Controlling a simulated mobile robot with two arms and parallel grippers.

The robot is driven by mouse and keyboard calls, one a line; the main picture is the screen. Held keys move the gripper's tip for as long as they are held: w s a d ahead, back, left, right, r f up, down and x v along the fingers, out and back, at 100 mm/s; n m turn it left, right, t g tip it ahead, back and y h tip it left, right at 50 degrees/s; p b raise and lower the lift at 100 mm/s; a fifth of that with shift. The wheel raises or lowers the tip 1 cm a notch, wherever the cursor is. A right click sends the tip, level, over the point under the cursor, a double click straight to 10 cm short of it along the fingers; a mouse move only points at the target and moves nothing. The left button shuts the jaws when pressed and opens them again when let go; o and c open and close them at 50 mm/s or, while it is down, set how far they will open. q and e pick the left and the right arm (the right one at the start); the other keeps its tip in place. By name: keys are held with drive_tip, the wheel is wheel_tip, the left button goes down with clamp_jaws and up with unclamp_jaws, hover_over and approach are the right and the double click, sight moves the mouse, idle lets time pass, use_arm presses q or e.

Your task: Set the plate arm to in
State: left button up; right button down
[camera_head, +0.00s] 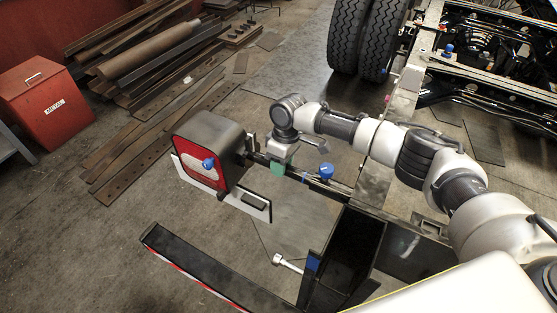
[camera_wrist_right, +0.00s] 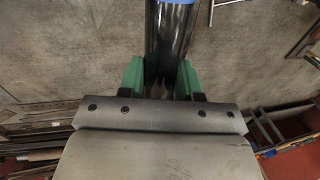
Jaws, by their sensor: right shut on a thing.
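The plate arm (camera_head: 342,185) is a dark bar running from the chassis end at right to a lamp housing (camera_head: 214,138) with a red face and a white plate (camera_head: 236,198). A blue knob (camera_head: 326,171) stands by the bar. My right gripper (camera_head: 280,170), with green fingers, is shut on the bar between the housing and the blue knob. In the right wrist view, the green fingers (camera_wrist_right: 161,80) close on both sides of the dark bar (camera_wrist_right: 170,40), with a blue band at the top edge. My left gripper is not in view.
A black bumper with a red and white edge (camera_head: 195,270) lies in front. An open dark box (camera_head: 352,245) stands at the lower middle. Truck tyres (camera_head: 360,35) are at the back. Steel beams (camera_head: 140,60) and a red metal bin (camera_head: 45,100) are at left.

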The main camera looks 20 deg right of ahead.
sight(303, 172)
drive_tip(key=s+d+p, duration=0.4)
drive_tip(key=shift+r, duration=0.15)
drive_tip(key=shift+s+d, duration=0.1)
drive_tip(key=shift+d, duration=0.05)
drive_tip(key=shift+f, duration=0.25)
drive_tip(key=c, duration=1.2)
unclamp_jaws()
drive_tip(key=o, duration=0.4)
drive_tip(key=shift+s+d+r, duration=0.1)
